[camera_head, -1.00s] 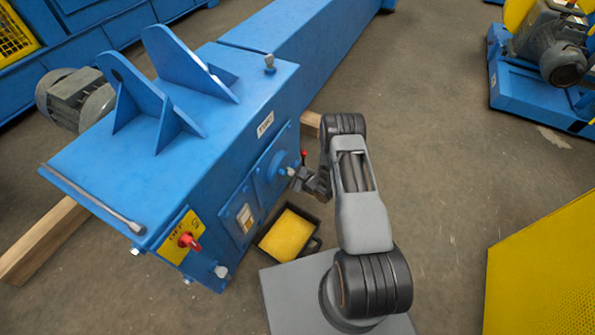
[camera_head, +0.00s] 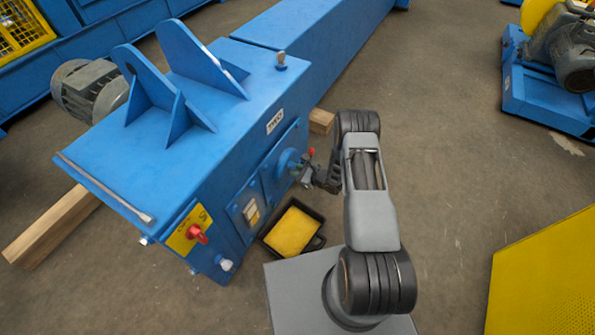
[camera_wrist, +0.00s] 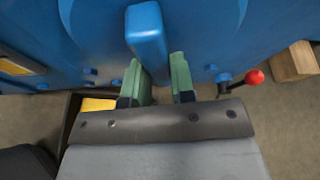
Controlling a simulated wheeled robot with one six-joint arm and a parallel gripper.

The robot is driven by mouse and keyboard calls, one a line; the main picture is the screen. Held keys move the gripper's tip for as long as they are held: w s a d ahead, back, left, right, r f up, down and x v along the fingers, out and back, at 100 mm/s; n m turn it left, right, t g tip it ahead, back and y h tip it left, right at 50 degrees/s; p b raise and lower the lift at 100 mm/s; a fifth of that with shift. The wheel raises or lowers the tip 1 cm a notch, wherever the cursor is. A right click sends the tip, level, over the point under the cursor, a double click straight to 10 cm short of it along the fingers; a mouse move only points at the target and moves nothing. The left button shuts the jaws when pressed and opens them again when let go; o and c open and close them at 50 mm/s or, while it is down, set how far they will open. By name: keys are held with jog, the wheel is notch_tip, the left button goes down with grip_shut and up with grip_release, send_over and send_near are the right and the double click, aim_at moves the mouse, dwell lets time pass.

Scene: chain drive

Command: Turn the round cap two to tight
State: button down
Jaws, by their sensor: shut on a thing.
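The round cap two (camera_head: 287,161) is a blue disc on the side of the blue housing (camera_head: 215,105), below a white plate reading "TWO". In the wrist view the cap (camera_wrist: 205,28) fills the top middle, with a raised blue bar (camera_wrist: 147,32) across it. My gripper (camera_head: 305,173) is at the cap. In the wrist view the green fingers of my gripper (camera_wrist: 164,80) stand either side of the bar's near end, shut on it. The fingertip contact is partly hidden behind the bar.
A lever with a red knob (camera_wrist: 254,76) sticks out just right of the fingers. A black tray with a yellow pad (camera_head: 293,231) lies on the floor below. A red switch (camera_head: 197,233) is on the housing's near end. Wooden beams (camera_head: 50,228) support the housing. Open floor lies right.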

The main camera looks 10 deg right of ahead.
jog(key=shift+s, duration=0.1)
jog(key=c, duration=1)
grip_release()
jog(key=shift+o, duration=0.2)
jog(key=p+v, duration=0.4)
jog(key=v, duration=1)
